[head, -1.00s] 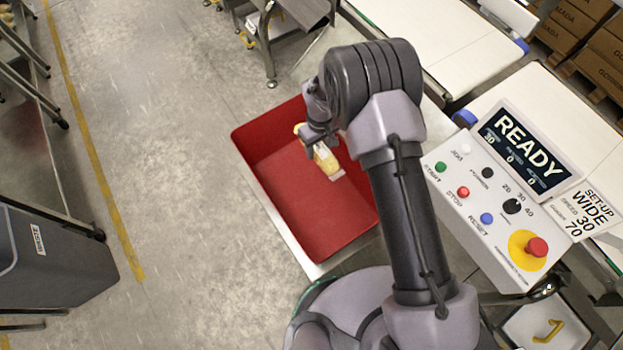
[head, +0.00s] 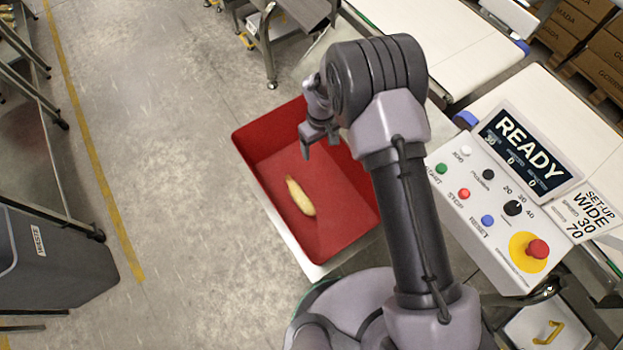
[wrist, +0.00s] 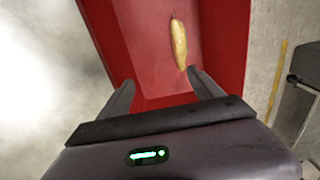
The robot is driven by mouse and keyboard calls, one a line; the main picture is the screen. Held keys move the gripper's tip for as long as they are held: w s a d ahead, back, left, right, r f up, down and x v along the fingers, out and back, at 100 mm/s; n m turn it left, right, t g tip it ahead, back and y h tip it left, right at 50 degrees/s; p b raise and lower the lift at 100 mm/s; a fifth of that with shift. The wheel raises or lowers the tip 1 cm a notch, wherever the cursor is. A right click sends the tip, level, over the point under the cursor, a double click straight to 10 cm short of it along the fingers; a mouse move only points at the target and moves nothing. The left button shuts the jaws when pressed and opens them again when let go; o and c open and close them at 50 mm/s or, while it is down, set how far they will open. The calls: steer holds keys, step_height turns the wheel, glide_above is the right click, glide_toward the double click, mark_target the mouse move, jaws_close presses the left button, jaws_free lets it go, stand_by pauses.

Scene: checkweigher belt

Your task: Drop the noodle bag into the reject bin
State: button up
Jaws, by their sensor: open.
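The noodle bag (head: 300,197), a small pale yellow pack, lies inside the red reject bin (head: 335,243), on its floor. It also shows in the wrist view (wrist: 179,44), beyond my fingertips and apart from them. My gripper (head: 318,141) is above the far part of the bin, open and empty. In the wrist view my gripper's two fingers (wrist: 162,85) stand apart with the red bin below them. My arm hides part of the bin's right side in the head view.
A control panel (head: 470,222) with a READY screen and a red stop button stands at the right. White belts (head: 440,35) run behind it. A grey waste bin (head: 60,262) stands at the left. The floor between is clear.

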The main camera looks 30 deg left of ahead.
step_height(320, 180, up, 14)
steer(key=p, duration=0.3)
